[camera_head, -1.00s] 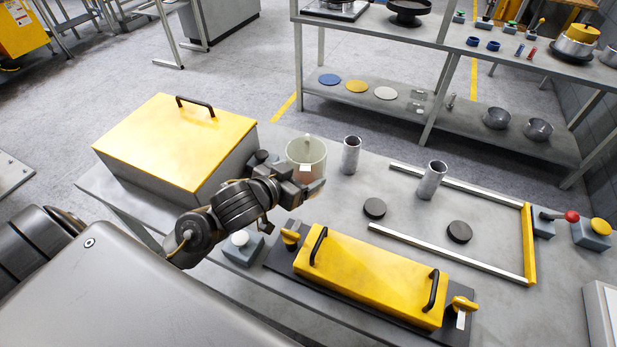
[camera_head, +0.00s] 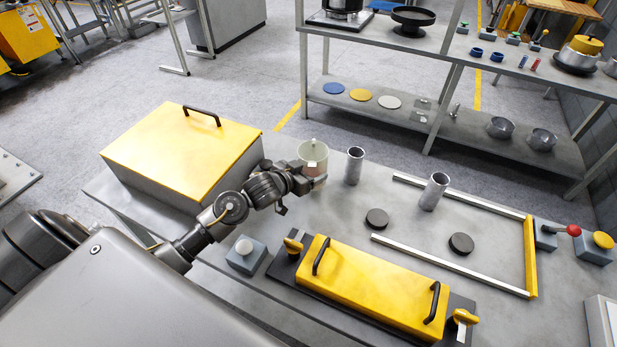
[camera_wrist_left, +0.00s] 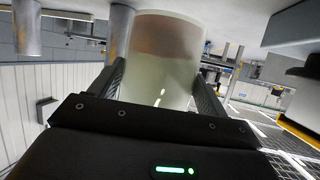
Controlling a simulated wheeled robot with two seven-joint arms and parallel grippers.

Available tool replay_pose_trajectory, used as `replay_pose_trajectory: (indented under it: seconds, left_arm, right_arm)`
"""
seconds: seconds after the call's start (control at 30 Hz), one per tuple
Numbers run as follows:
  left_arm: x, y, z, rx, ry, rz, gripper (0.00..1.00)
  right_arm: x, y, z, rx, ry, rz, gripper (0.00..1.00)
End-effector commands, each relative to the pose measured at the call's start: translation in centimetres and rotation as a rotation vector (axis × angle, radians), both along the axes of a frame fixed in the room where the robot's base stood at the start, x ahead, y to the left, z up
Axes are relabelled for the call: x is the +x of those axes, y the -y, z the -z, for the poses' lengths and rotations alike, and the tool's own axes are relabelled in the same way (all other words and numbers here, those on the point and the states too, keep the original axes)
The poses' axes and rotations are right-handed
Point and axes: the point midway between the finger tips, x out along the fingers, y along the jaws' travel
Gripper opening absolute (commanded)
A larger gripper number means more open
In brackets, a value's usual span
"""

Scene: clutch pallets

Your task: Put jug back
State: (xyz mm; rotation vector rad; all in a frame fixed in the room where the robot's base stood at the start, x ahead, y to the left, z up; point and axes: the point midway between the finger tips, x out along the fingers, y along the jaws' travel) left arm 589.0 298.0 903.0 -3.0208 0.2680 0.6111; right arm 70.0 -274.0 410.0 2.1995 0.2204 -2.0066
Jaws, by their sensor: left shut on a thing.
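The jug (camera_head: 313,156) is a pale, translucent, cylindrical vessel near the back edge of the grey workbench (camera_head: 370,260), right of the yellow-lidded box. My left gripper (camera_head: 308,180) is shut on the jug, reaching it from the front left. In the left wrist view the jug (camera_wrist_left: 165,60) stands between the two dark fingers (camera_wrist_left: 160,85), with a brownish content or tint showing through its wall. I cannot tell whether the jug's base touches the bench. My right gripper is not in view.
Two metal cylinders (camera_head: 354,166) (camera_head: 434,191) stand right of the jug. The yellow-lidded box (camera_head: 182,150) is close on the left; a yellow handled cover (camera_head: 375,290) is in front. A shelf unit (camera_head: 450,125) stands behind.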

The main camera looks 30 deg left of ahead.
Motion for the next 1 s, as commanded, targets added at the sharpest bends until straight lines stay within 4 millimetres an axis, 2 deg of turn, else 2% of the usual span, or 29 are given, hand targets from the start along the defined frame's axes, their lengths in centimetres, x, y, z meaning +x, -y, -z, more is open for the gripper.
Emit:
replay_pose_trajectory:
  seconds: [0.1, 0.3, 0.73, 0.77, 0.9, 1.0]
  left_arm:
    - [0.6, -0.3, 0.8, -0.001, 0.0, -0.001, 0.44]
    - [0.4, -0.2, 3.2, 0.001, -0.001, -0.001, 0.44]
    - [0.4, -0.2, 3.9, 0.001, 0.001, -0.001, 0.44]
    - [0.4, -0.2, 4.0, 0.001, -0.001, -0.001, 0.77]
    - [0.4, -0.2, 3.9, 0.001, -0.001, -0.001, 0.96]
    - [0.4, -0.2, 3.9, 0.001, -0.001, -0.001, 0.98]
  right_arm:
    - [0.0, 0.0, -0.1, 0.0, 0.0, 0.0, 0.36]
    - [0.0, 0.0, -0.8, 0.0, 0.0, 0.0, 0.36]
    - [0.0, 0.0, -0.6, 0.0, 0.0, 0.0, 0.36]
    - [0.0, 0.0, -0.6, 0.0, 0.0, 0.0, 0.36]
    - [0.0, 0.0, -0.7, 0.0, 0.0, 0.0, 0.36]
    - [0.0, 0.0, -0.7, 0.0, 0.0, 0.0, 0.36]
